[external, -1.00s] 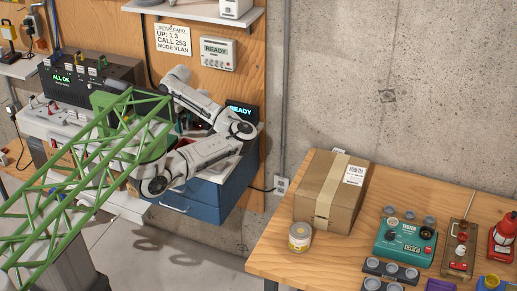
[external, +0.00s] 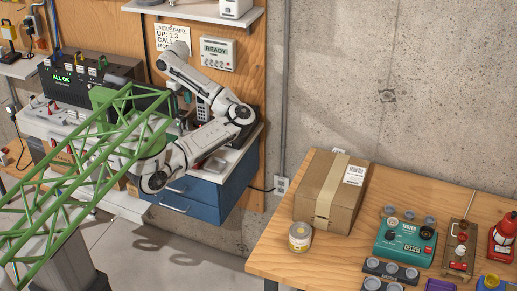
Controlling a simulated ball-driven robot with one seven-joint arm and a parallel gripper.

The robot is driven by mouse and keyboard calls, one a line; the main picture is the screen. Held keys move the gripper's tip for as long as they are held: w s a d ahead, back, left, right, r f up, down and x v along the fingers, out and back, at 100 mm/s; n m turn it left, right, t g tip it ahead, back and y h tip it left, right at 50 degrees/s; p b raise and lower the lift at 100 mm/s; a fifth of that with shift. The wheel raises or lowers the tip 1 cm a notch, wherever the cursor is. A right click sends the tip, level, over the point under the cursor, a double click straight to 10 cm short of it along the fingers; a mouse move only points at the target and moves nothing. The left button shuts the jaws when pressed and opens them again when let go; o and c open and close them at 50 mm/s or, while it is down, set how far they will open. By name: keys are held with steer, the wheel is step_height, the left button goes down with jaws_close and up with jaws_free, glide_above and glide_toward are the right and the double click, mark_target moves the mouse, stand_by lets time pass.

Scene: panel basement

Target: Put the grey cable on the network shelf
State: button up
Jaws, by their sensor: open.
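My gripper is not visible; the far end of my arm (external: 170,60) is raised in front of the back panel, near the setup card. I cannot make out the grey cable in this view. No shelf is clearly labelled as the network shelf. A white wall shelf (external: 190,10) runs along the top. A dark unit with a green ALL OK display (external: 64,76) stands on the left of the bench.
My arm crosses above the blue drawers (external: 175,197) and hides part of the bench. A green lattice (external: 90,150) blocks the left foreground. On the right table are a cardboard box (external: 325,190), a jar (external: 300,237) and a teal tester (external: 404,238).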

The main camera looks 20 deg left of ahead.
step_height(320, 180, up, 2)
steer(key=shift+r, duration=0.25)
